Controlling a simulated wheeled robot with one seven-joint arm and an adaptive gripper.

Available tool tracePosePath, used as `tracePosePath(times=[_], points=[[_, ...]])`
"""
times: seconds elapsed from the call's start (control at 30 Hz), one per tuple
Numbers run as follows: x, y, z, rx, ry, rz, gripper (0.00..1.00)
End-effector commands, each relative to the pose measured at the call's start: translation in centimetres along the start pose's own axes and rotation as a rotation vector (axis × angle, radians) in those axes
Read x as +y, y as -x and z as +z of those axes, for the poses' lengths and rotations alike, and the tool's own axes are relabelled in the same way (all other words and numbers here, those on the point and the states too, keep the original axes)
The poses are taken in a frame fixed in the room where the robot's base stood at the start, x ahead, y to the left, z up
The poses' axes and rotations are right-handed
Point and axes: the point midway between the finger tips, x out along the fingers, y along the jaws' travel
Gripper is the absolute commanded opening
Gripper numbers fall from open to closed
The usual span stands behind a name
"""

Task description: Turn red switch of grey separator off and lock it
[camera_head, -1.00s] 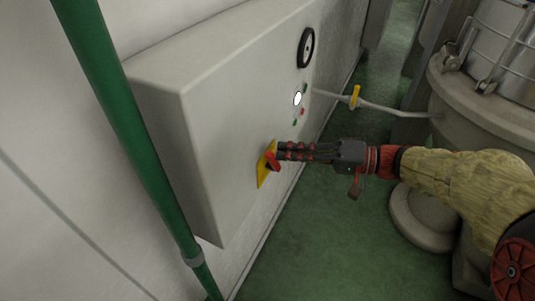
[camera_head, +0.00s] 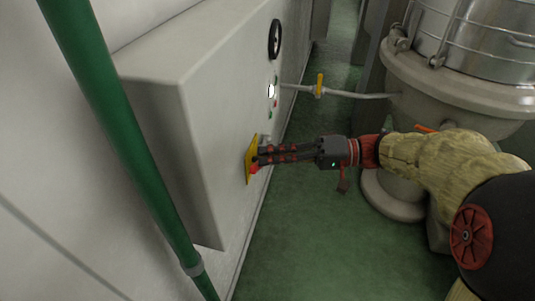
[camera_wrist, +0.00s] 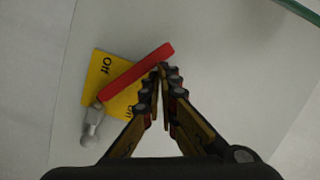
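The grey separator's cabinet (camera_head: 215,95) carries a yellow switch plate (camera_head: 249,173) low on its face. In the wrist view the plate (camera_wrist: 95,72) shows "Off" near one edge and part of "On" near another. The red switch handle (camera_wrist: 136,73) lies diagonally across the plate, and its far end sticks out past it. A small grey metal piece, maybe a padlock (camera_wrist: 93,122), sits at the plate's lower left corner. My gripper (camera_wrist: 162,70) has its fingertips together beside the handle's protruding end; I cannot tell whether they touch it. The handle (camera_head: 254,169) is partly hidden in the head view.
A round black-rimmed gauge (camera_head: 275,40) and small lights (camera_head: 271,91) sit higher on the cabinet. A pipe with a yellow valve lever (camera_head: 320,84) runs to a large metal vessel (camera_head: 455,80) at right. A green pipe (camera_head: 120,135) stands at left. Green floor (camera_head: 300,240) is open below.

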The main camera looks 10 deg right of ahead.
Motion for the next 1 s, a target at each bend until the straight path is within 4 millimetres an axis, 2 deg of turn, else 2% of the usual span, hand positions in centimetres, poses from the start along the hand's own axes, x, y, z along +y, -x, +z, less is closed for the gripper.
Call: tracePosePath(times=[1.0], points=[[0.6,-0.2,1.5,0.0,-0.001,0.001,0.0]])
